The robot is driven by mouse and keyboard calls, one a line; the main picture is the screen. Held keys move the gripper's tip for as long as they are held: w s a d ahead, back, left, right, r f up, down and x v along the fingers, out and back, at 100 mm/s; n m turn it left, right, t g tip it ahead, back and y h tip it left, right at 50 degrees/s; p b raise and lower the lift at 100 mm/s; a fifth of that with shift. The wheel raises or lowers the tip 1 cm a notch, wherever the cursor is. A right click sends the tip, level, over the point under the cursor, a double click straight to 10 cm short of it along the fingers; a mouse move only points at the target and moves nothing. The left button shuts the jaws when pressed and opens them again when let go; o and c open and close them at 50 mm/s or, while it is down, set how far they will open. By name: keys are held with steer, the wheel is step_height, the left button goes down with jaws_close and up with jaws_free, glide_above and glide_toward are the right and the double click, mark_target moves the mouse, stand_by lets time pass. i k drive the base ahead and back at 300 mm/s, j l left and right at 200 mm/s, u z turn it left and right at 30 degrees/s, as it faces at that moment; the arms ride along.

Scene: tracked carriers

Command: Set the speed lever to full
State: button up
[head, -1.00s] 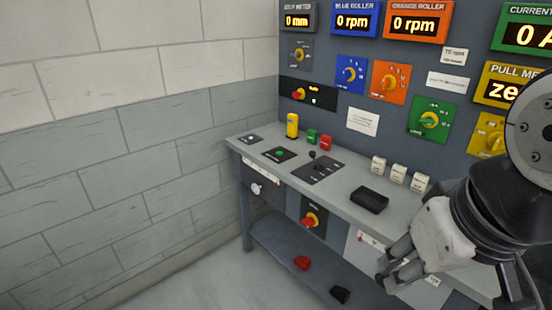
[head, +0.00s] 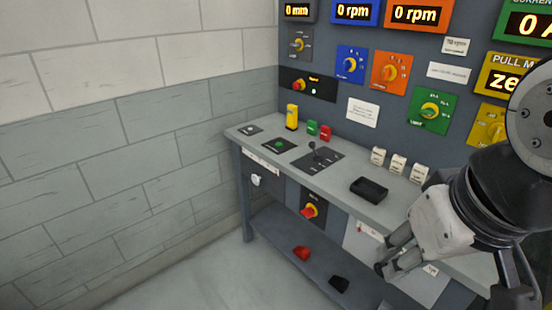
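The lever (head: 314,152) is a short dark stick with a black knob. It stands up from a dark marked plate (head: 325,163) on the grey bench top, left of the black box. The plate's marks are too small to read. My gripper (head: 387,256) is at the lower right, in front of the bench edge and well to the right of the lever. Its two fingers are apart, with nothing seen between them.
The bench top (head: 345,182) also bears a black box (head: 369,190), white labelled blocks (head: 397,164), a yellow block (head: 292,117) and green and red blocks. A panel with knobs and displays rises behind. Red and black items (head: 301,254) lie on the lower shelf.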

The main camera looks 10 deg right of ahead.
mark_target(312, 145)
steer(key=i+j, duration=0.2)
steer(key=i, duration=0.4)
steer(key=i+j+u, duration=0.1)
steer(key=i, duration=0.55)
